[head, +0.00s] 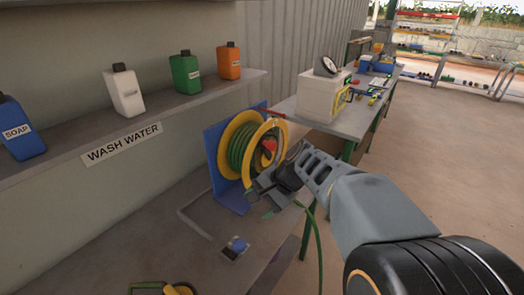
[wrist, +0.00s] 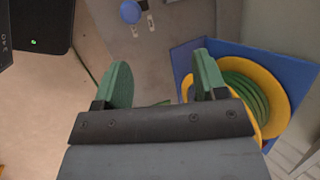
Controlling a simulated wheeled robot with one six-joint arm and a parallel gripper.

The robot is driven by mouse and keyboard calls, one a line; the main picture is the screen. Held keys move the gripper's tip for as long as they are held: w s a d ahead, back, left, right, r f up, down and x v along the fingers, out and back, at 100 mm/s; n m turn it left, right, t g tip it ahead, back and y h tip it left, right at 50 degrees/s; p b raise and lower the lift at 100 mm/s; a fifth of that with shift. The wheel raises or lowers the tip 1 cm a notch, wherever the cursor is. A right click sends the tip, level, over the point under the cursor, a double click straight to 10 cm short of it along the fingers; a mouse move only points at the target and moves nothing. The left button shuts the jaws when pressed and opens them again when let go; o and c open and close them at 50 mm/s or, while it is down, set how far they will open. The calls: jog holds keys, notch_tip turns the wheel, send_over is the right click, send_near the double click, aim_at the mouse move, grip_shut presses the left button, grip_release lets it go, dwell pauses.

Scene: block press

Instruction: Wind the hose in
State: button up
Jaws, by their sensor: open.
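The hose reel (head: 232,140) has yellow rims and green hose wound on it, and stands in a blue bracket (head: 228,200) on the bench. A red part (head: 269,146) shows at the reel's near face; I cannot tell whether it is the crank handle. The reel also shows at the right of the wrist view (wrist: 282,88). My gripper (head: 262,200) is in front of the reel, low on its right side. In the wrist view its green fingers (wrist: 163,80) are apart with nothing between them. Loose green hose (head: 318,245) hangs over the bench's edge.
A blue knob on a plate (head: 236,245) sits on the bench in front of the reel. A shelf (head: 150,125) with several bottles runs along the wall. A white box (head: 320,98) stands on a farther bench. The floor (head: 440,150) at right is open.

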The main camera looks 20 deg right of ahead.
jog(key=w+d+f+m+t+y+b, duration=0.15)
jog(key=w+d+m+t+y, duration=0.3)
jog(key=w+d+m, duration=0.45)
jog(key=m+t+b, duration=0.2)
jog(key=m+t, duration=0.5)
jog(key=m, duration=0.2)
send_near(268, 144)
jog(key=shift+h, duration=0.45)
jog(key=x, duration=0.3)
jog(key=p+x, duration=0.1)
jog(key=x, duration=0.3)
jog(key=d+f+p+x, duration=0.1)
jog(key=x, duration=0.3)
jog(key=shift+w+a, duration=0.1)
jog(key=shift+w, duration=0.25)
jog(key=shift+r, duration=0.1)
jog(key=shift+c, duration=0.2)
